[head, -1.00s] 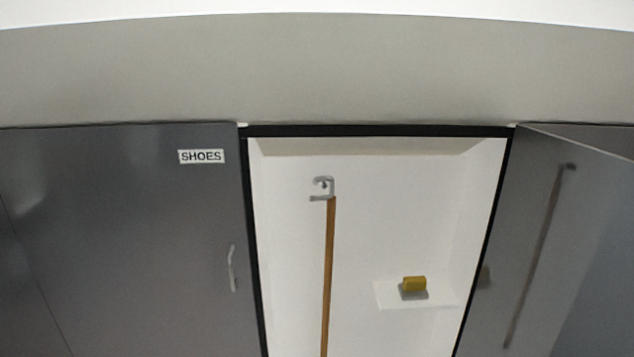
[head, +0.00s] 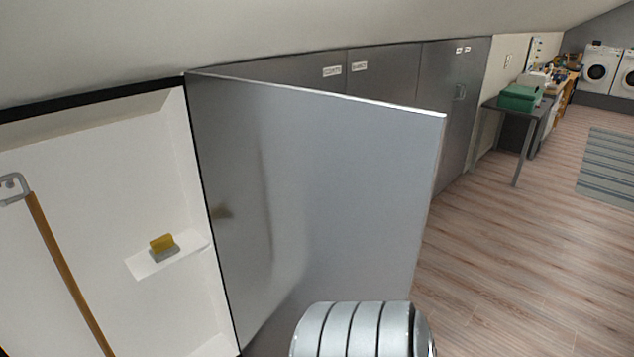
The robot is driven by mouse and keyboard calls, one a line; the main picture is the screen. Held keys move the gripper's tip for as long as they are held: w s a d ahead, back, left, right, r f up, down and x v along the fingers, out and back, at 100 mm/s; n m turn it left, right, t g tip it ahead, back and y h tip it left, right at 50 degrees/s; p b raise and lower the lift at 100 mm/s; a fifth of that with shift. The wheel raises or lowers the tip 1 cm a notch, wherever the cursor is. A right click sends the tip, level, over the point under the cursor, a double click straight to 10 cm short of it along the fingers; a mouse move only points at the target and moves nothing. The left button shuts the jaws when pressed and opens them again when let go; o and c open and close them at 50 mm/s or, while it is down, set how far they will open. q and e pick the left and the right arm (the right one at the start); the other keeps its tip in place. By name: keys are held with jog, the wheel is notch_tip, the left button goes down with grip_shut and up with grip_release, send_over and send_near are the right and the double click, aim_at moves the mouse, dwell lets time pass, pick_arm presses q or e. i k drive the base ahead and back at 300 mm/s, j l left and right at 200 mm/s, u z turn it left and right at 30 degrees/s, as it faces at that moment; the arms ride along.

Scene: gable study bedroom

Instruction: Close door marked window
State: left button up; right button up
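An open grey cupboard door (head: 340,175) stands swung out from the right side of a white-lined cupboard opening. Its inner face is toward me, and no label shows on this side, so I cannot tell whether it is the door marked window. A ribbed silver part of my own arm shows at the bottom middle, in front of the door's lower part. Neither of my grippers is in view.
The open cupboard holds a wooden pole (head: 68,270) and a yellow sponge (head: 162,242) on a small shelf (head: 150,264). More closed grey doors (head: 385,75) with labels run along the wall. A table (head: 520,108) with a green box (head: 519,97) stands farther right. The wooden floor (head: 520,240) at right is clear.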

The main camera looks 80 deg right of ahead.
aim_at(313, 196)
jog(key=k+l+z, duration=0.25)
jog(key=k+l, duration=0.9)
jog(key=i+l, duration=0.1)
jog(key=l, duration=0.35)
jog(key=l+z, duration=0.15)
jog(key=l, duration=0.3)
jog(key=i+l, duration=0.2)
jog(key=l, duration=0.25)
jog(key=k+l, duration=0.25)
jog(key=k, duration=0.15)
jog(key=z, duration=0.05)
